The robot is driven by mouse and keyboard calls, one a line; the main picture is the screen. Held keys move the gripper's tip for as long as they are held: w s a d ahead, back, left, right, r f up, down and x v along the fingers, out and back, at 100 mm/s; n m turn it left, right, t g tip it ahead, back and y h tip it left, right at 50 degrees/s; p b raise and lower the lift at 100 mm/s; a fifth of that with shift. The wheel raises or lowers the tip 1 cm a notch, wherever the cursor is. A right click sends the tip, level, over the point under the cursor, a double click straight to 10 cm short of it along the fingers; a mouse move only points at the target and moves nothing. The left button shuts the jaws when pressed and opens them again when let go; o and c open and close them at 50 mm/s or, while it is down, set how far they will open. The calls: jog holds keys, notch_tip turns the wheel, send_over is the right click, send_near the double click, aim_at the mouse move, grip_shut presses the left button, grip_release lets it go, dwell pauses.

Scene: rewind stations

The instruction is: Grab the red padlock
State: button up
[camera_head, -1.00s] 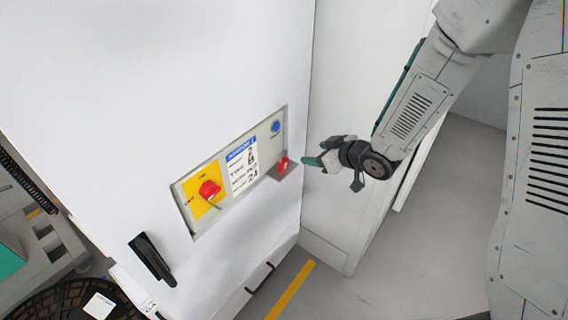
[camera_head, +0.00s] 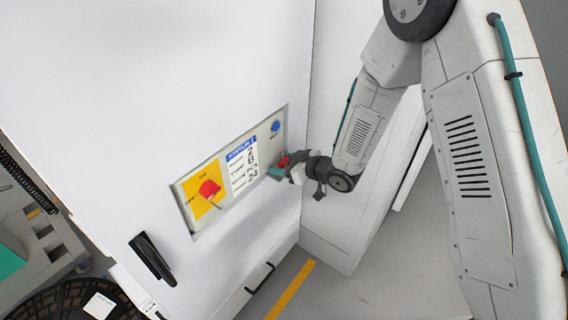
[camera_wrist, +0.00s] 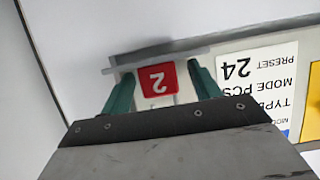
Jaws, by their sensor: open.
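The red padlock (camera_wrist: 157,79), marked with a white 2, lies between the two green fingers of my gripper (camera_wrist: 160,88) in the wrist view. A gap shows between the padlock and each finger. In the head view, the padlock (camera_head: 283,161) is a small red patch on a ledge at the right end of the control panel, partly hidden by my gripper (camera_head: 281,168). My gripper is open around it. The ledge (camera_wrist: 190,50) shows as a grey strip beyond the padlock in the wrist view.
The panel carries a red rotary switch (camera_head: 209,188) on a yellow plate, a printed label (camera_head: 242,165) and a blue button (camera_head: 275,126). A black handle (camera_head: 152,258) sticks out from the white cabinet (camera_head: 215,70) at lower left. Floor is clear at the lower right.

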jog(key=c, duration=1.1)
